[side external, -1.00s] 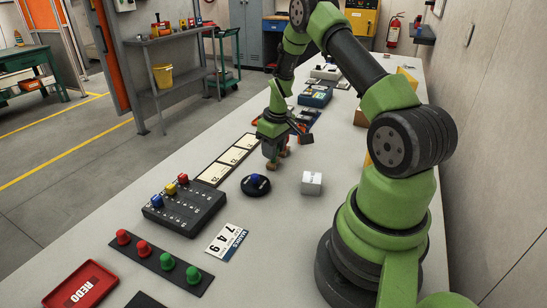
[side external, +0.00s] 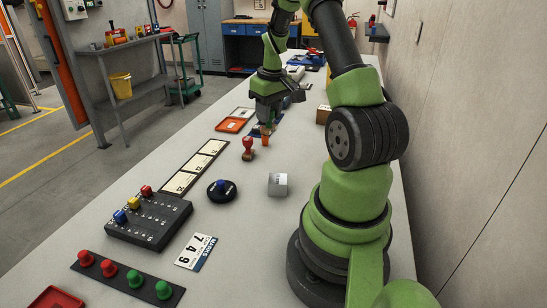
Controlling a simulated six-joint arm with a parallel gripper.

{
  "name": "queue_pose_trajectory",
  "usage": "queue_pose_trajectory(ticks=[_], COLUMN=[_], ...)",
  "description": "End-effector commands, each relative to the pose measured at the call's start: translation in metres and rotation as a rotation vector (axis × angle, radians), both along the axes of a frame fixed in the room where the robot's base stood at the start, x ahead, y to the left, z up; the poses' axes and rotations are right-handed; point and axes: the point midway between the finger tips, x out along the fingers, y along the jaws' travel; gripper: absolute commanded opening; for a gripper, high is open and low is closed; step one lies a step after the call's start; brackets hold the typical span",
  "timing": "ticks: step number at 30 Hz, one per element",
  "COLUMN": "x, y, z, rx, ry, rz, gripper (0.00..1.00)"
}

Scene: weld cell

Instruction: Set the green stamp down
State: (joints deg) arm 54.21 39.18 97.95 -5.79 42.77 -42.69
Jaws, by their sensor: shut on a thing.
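My gripper (side external: 267,126) is over the middle of the bench, beyond the red stamp, with its jaws pointing down. It is shut on the green stamp, which is mostly hidden by the jaws. A small orange-brown part (side external: 265,140) shows just under the fingertips; I cannot tell whether it touches the bench. A red stamp (side external: 248,147) stands upright just left of and nearer than my gripper.
An orange-red tray (side external: 233,125) lies left of my gripper. Nearer are a row of cards (side external: 195,166), a round black base with a blue knob (side external: 221,189), a grey-white block (side external: 278,184) and a black control box (side external: 149,221).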

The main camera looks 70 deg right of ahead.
Motion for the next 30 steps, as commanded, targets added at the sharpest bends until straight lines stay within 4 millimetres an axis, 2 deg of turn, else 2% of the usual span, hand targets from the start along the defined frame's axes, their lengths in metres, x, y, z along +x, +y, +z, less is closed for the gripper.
queue_pose_trajectory(ticks=[1, 3, 6, 12, 17, 22, 25, 30], x=[-0.014, -0.026, -0.035, -0.036, -0.035, -0.036, -0.035, -0.035], y=[-0.007, -0.013, -0.017, -0.017, -0.017, -0.017, -0.017, -0.018], z=[0.0, 0.0, -0.012, -0.048, -0.064, -0.091, -0.099, -0.1], rx=[0.001, 0.0, 0.006, 0.005, 0.003, 0.003, 0.002, -0.001], ry=[0.0, 0.0, 0.003, 0.003, 0.001, 0.002, 0.001, -0.001], rz=[-0.047, -0.092, -0.123, -0.126, -0.124, -0.125, -0.125, -0.124], gripper=[0.09, 0.09, 0.09, 0.09, 0.09, 0.09, 0.09, 0.09])
